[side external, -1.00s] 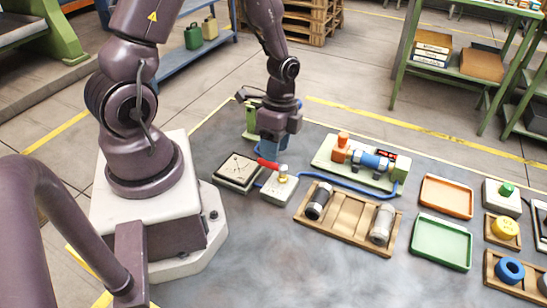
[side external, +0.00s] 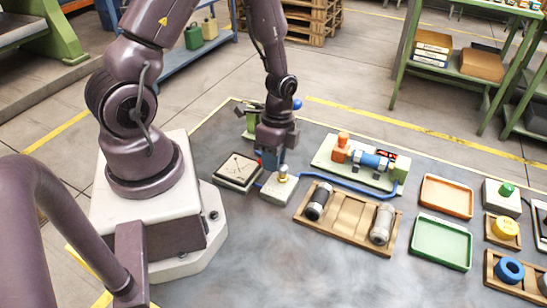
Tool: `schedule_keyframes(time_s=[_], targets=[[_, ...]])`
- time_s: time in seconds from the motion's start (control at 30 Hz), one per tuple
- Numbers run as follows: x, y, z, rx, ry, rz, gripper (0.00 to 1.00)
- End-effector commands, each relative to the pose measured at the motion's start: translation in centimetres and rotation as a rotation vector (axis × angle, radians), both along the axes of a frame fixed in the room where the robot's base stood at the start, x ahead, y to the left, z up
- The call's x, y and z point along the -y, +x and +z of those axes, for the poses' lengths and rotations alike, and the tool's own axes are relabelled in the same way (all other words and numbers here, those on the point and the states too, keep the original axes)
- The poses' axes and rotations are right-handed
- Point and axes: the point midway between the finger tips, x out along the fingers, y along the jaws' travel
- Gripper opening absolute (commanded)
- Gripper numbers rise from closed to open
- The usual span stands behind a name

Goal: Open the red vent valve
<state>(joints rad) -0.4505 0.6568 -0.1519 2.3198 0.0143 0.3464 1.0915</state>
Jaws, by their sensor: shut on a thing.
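The red vent valve has a brass stem (side external: 283,173) on a pale base block (side external: 280,190). Its red handle (side external: 260,163) is mostly hidden behind my gripper; only a bit of red shows at the left. The exact grip on the handle is hidden.
A gauge box (side external: 237,170) stands close on the left. A blue hose (side external: 335,187) runs right from the valve to a green-based pump unit (side external: 398,185). A wooden tray (side external: 345,225) with dark and silver cylinders lies in front. Orange (side external: 447,213) and green (side external: 415,258) trays lie further right.

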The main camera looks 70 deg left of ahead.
Motion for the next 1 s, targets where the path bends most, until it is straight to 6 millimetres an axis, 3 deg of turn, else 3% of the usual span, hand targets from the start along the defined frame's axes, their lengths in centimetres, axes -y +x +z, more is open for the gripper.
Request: schedule_keyframes(time_s=[0.37,1.0], targets=[[0.2,-0.3,0.1,-0.001,-0.001,0.139,0.00],[1.5,-1.0,0.1,-0.001,-0.001,0.728,0.00]])
